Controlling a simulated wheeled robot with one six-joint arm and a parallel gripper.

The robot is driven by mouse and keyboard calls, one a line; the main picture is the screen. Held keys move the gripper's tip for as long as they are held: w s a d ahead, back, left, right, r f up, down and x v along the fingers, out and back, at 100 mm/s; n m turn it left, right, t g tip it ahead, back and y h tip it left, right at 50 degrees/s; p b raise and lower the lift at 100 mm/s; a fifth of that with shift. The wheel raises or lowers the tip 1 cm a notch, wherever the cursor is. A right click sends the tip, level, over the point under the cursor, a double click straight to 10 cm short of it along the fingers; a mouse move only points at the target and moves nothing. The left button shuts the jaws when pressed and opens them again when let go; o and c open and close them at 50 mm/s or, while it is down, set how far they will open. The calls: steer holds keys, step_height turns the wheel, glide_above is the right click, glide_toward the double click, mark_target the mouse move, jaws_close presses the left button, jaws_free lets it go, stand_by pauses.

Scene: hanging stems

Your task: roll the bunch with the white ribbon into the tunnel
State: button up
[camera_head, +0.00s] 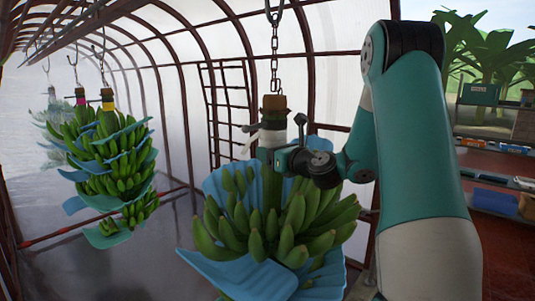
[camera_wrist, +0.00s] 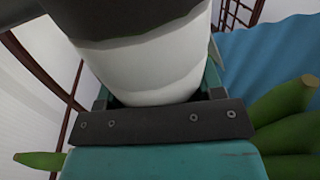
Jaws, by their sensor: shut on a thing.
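The bunch with the white ribbon (camera_head: 272,139) hangs nearest, at the middle of the head view, its green bananas (camera_head: 290,222) spread with blue sheets between them. It hangs upright from a chain and hook (camera_head: 274,60). My gripper (camera_head: 276,158) is shut on its stem at the ribbon. In the wrist view the white band (camera_wrist: 150,72) fills the space between the jaws (camera_wrist: 157,97), below a dark stretch of stem. The tunnel (camera_head: 185,75) has arched brown ribs and pale translucent walls, and runs back to the left into mist.
Other bunches hang at the left, one with a yellow ribbon (camera_head: 107,99) and one with a magenta ribbon (camera_head: 80,97); a hazier one is behind. A red rail (camera_head: 75,229) runs low beside them. Shelves with crates (camera_head: 494,201) stand at the right.

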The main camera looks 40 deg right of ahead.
steer(key=shift+d, duration=0.15)
steer(key=o, duration=1.3)
steer(key=shift+w+a, duration=0.15)
steer(key=shift+a, duration=0.1)
steer(key=shift+c, duration=0.2)
steer(key=shift+s+d+f+b, duration=0.1)
steer(key=shift+s+f+b, duration=0.05)
steer(key=shift+s+b, duration=0.25)
steer(key=b, duration=0.9)
glide_above(316, 197)
steer(key=shift+f, duration=0.1)
steer(key=shift+s+r, duration=0.2)
steer(key=shift+s, duration=0.55)
